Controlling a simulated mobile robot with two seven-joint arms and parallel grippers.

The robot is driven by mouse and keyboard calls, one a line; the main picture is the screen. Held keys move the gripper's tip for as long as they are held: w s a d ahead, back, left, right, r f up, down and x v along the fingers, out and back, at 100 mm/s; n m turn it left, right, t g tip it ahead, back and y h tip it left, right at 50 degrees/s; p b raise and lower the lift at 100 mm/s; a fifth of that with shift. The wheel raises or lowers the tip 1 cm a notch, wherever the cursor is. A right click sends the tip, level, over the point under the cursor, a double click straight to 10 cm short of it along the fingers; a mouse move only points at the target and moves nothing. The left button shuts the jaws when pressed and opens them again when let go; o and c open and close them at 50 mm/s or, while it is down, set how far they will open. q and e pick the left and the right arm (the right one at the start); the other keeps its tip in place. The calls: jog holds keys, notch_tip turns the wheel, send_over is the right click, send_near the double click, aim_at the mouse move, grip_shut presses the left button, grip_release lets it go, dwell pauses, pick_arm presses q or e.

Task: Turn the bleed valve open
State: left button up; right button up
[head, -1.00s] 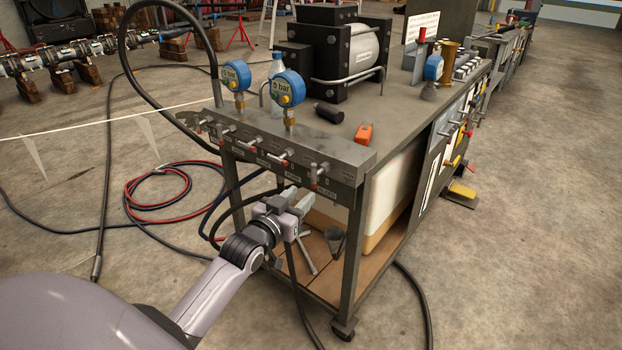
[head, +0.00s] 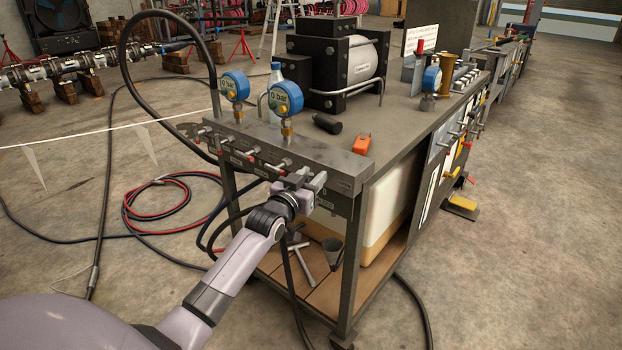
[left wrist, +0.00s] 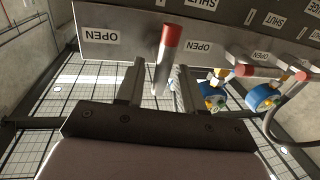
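The valve panel (head: 345,165) runs along the cart's front edge, with a row of small red-tipped levers. My left gripper (head: 309,182) is at the panel's right end, by the rightmost valve, and hides most of it. In the left wrist view one lever with a red tip (left wrist: 172,37) and grey shank (left wrist: 160,76) stands between the two fingers of my left gripper (left wrist: 160,72). The fingers are apart, with a visible gap on each side of the lever. OPEN labels (left wrist: 101,37) show on the panel beside it. My right gripper is not in view.
Two blue gauges (head: 286,97) stand on the panel; the nearer reads 0 bar. A black pump unit (head: 335,75), a black cylinder (head: 327,123) and an orange object (head: 361,144) are on the cart top. Hoses (head: 165,205) lie on the floor at left.

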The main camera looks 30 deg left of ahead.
pick_arm(q)
grip_shut()
